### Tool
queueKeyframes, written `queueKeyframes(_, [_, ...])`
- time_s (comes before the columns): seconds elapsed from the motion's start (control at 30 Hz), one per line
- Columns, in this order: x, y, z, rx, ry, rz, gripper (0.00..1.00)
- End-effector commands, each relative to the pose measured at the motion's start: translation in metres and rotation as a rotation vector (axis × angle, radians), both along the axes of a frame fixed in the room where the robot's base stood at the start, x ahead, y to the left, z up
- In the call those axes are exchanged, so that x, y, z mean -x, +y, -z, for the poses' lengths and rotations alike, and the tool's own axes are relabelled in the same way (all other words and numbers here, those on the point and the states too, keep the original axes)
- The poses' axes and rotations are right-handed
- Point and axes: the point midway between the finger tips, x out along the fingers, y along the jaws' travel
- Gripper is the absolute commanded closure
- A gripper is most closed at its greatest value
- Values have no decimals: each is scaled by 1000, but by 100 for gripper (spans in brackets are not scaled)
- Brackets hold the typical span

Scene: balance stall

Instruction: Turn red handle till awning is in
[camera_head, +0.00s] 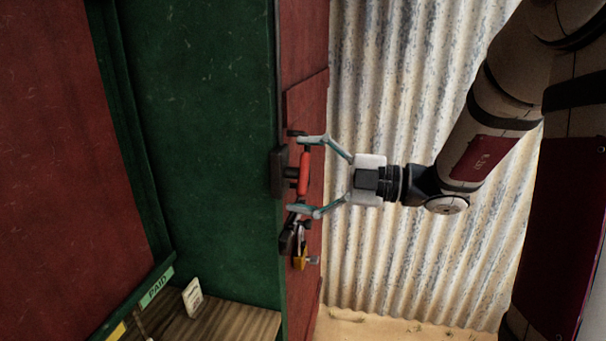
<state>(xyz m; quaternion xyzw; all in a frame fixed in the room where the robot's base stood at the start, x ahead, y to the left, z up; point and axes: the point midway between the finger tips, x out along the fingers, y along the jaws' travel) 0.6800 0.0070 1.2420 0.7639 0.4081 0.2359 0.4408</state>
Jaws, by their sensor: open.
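The red handle (304,174) is a short upright bar on a dark mount (279,172) at the edge of the green and red stall wall. My gripper (308,175) is open, with one finger above the handle and one below it. The handle lies between the fingertips, and I cannot tell whether either finger touches it. The awning cannot be made out in this view.
Below the handle hang a dark metal fitting and a yellow padlock-like piece (300,258), close to my lower finger. A wooden counter (235,322) with a small white card (192,297) is at the lower left. Corrugated metal sheeting (420,130) stands behind my arm.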

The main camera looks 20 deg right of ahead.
Motion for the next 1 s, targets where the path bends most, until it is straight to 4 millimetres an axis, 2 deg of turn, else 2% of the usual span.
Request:
queueKeyframes(0.1, [0, 0, 0, 0, 0, 0, 13])
queueKeyframes(0.13, [0, 0, 0, 0, 0, 0, 18])
queueKeyframes(0.33, [0, 0, 0, 0, 0, 0, 62])
queueKeyframes(0.67, [1, 0, 0, 14, -20, -1, 62])
queueKeyframes(1.0, [4, 1, -1, 125, -182, -3, 62])
